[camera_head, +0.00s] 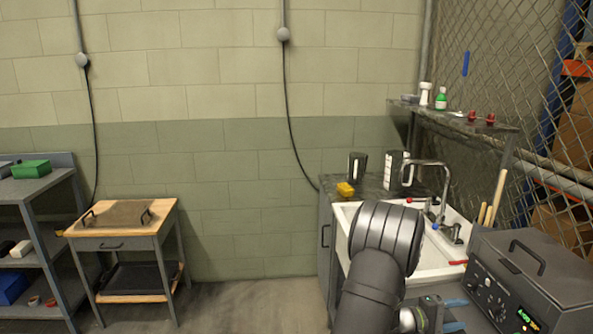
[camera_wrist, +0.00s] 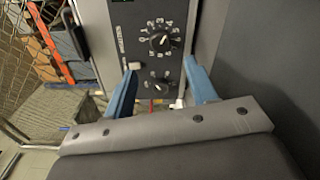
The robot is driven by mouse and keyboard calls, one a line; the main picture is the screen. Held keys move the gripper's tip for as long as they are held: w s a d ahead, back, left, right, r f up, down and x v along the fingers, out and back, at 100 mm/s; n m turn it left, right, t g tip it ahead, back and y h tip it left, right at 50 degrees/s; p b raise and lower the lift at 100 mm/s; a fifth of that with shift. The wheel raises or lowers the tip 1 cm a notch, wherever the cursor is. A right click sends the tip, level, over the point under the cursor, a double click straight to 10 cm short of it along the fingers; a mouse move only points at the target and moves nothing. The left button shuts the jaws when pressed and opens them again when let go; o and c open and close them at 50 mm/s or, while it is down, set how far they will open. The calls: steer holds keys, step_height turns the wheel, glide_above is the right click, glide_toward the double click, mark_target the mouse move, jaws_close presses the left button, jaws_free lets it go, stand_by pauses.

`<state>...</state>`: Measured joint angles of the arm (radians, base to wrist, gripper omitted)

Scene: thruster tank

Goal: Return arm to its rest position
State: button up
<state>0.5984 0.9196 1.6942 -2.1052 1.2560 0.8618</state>
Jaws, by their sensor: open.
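My gripper (camera_wrist: 161,68) shows in the wrist view as two blue fingers spread apart, with nothing held between them. Past the fingers is the dark control panel (camera_wrist: 157,35) of a machine, with two round dials and a pale switch; the gap to it cannot be judged. In the head view my dark arm rises in front of the sink. The gripper is partly seen at the bottom edge, its blue fingers (camera_head: 453,314) close to the left of the grey machine (camera_head: 535,268).
The white sink (camera_head: 435,268) with a tap (camera_head: 444,185) lies behind my arm. A shelf (camera_head: 455,118) with bottles hangs above it. Chain-link fence (camera_head: 490,60) closes the right side. A wooden-topped cart (camera_head: 165,218) stands left, with open floor (camera_head: 255,300) between.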

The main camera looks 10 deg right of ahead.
glide_toward(489, 309)
steer(key=d, duration=0.7)
steer(key=shift+d, duration=0.7)
steer(key=n, duration=0.4)
steer(key=shift+a, duration=0.1)
steer(key=n, duration=0.4)
steer(key=shift+n, duration=0.3)
steer(key=n, duration=0.4)
steer(key=shift+g, duration=0.4)
steer(key=shift+n, duration=2.2)
